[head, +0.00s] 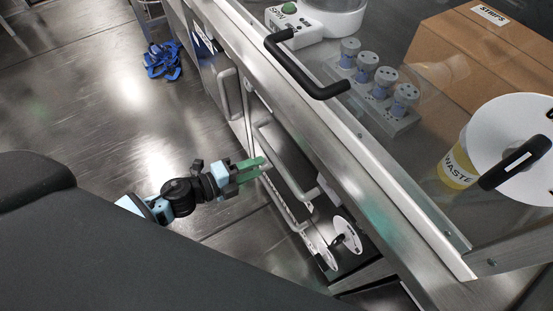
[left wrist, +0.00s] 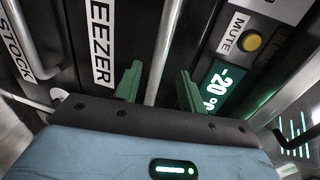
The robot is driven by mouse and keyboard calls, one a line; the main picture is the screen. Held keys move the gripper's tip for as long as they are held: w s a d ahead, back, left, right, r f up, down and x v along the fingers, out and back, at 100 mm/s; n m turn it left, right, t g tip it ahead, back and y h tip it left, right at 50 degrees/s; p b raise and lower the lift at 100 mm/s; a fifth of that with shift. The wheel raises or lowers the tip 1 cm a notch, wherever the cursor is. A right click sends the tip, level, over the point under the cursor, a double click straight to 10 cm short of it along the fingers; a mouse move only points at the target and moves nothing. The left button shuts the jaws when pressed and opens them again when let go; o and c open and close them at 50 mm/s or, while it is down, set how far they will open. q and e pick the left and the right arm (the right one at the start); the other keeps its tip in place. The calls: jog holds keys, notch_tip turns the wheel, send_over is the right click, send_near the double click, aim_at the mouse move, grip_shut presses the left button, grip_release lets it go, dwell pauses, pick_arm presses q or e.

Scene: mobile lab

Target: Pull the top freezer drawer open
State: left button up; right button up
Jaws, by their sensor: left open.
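My left gripper (head: 258,168) is open, its green fingers pointing right toward the metal bar handle (head: 285,168) on the front below the bench. In the left wrist view, the gripper (left wrist: 157,88) has its two fingers on either side of a vertical metal bar (left wrist: 163,55). The bar stands between the fingers with gaps; I cannot tell how deep it sits. My right gripper is not in view.
Another handle (head: 229,95) is farther along the front. A "STOCK" label (left wrist: 17,47) is at far left in the wrist view. A mute button (left wrist: 252,41) is near the display. White discs (head: 346,235) show below the bench. Blue coiled material (head: 163,60) lies on open floor.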

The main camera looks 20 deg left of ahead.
aim_at(276, 160)
pick_arm(q)
jog(key=x, duration=0.7)
jog(key=shift+w+f+b, duration=0.1)
jog(key=shift+w+b, duration=0.05)
jog(key=shift+b, duration=0.25)
jog(key=shift+c, duration=0.2)
grip_shut()
